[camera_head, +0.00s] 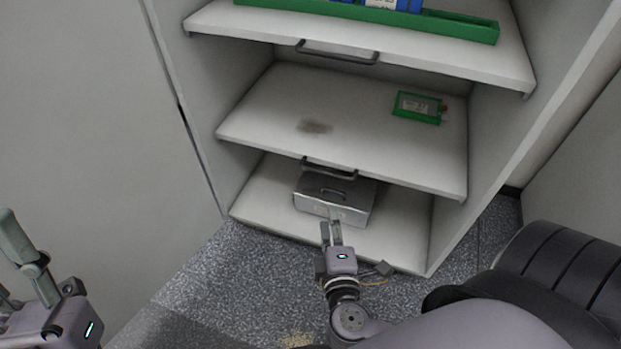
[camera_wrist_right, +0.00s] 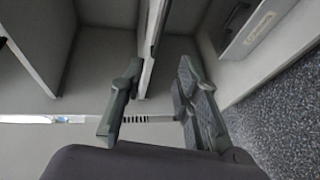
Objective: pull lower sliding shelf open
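The lower sliding shelf (camera_head: 370,148) is a white board in the cabinet, with a dark bar handle (camera_head: 330,166) at the middle of its front edge. My right gripper (camera_head: 332,232) is in front of the cabinet, below that handle in the head view. In the right wrist view its fingers (camera_wrist_right: 160,108) are apart with nothing between their tips, and the shelf's edge (camera_wrist_right: 151,50) lies just ahead of them. I cannot make out any contact with the handle. My left gripper (camera_head: 14,268) is at the lower left, fingers apart and empty, away from the cabinet.
A metal box (camera_head: 320,205) stands on the cabinet floor below the shelf. A green-framed device (camera_head: 418,107) and a brown stain (camera_head: 314,127) are on the shelf. The upper shelf (camera_head: 450,55) carries a green tray (camera_head: 450,26). The speckled floor (camera_head: 235,280) in front is clear.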

